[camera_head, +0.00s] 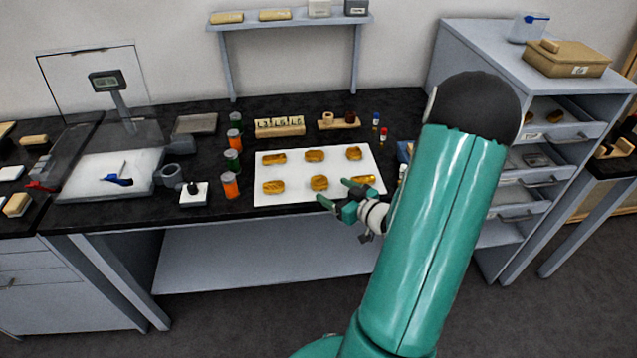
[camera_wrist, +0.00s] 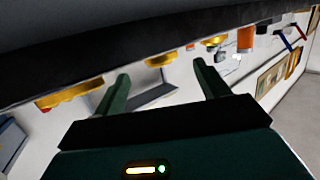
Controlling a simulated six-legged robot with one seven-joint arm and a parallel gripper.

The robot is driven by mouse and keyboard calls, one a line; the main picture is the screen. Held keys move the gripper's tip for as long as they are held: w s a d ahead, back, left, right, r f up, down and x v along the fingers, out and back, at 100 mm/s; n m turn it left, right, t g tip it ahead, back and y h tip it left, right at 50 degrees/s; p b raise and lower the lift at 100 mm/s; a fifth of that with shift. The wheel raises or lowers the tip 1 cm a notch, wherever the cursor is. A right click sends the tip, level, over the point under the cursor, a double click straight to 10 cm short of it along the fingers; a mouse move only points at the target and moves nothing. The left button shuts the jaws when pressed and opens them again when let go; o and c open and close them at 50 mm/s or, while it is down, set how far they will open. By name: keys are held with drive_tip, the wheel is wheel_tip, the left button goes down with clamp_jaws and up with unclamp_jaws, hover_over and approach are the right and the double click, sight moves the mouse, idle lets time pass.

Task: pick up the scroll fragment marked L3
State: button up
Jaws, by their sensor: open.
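Several golden-brown scroll fragments lie in two rows on a white board (camera_head: 300,172) in the head view. The back row has a left fragment (camera_head: 274,158), a middle one (camera_head: 314,155) and a right one (camera_head: 354,153). The front row has a left fragment (camera_head: 273,187), a middle one (camera_head: 319,183) and a right one (camera_head: 363,178). I cannot read an L3 mark on any. My gripper (camera_head: 333,190) is open and empty at the board's front edge, near the front middle and right fragments. In the wrist view, a fragment (camera_wrist: 160,60) shows beyond the fingers.
Orange and green jars (camera_head: 231,185) stand left of the board. A labelled wooden block (camera_head: 280,127) and a small wooden rack (camera_head: 339,121) stand behind it. A drawer cabinet (camera_head: 535,150) is at the right. A wall shelf (camera_head: 290,22) hangs above the black bench.

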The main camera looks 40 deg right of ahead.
sight(325, 184)
drive_tip(key=shift+w+f, duration=0.25)
drive_tip(key=shift+w, duration=1.15)
drive_tip(key=shift+w+f, duration=0.2)
drive_tip(key=shift+w, duration=1.15)
drive_tip(key=c, duration=1)
drive_tip(key=shift+c, duration=0.2)
drive_tip(key=shift+r, duration=0.15)
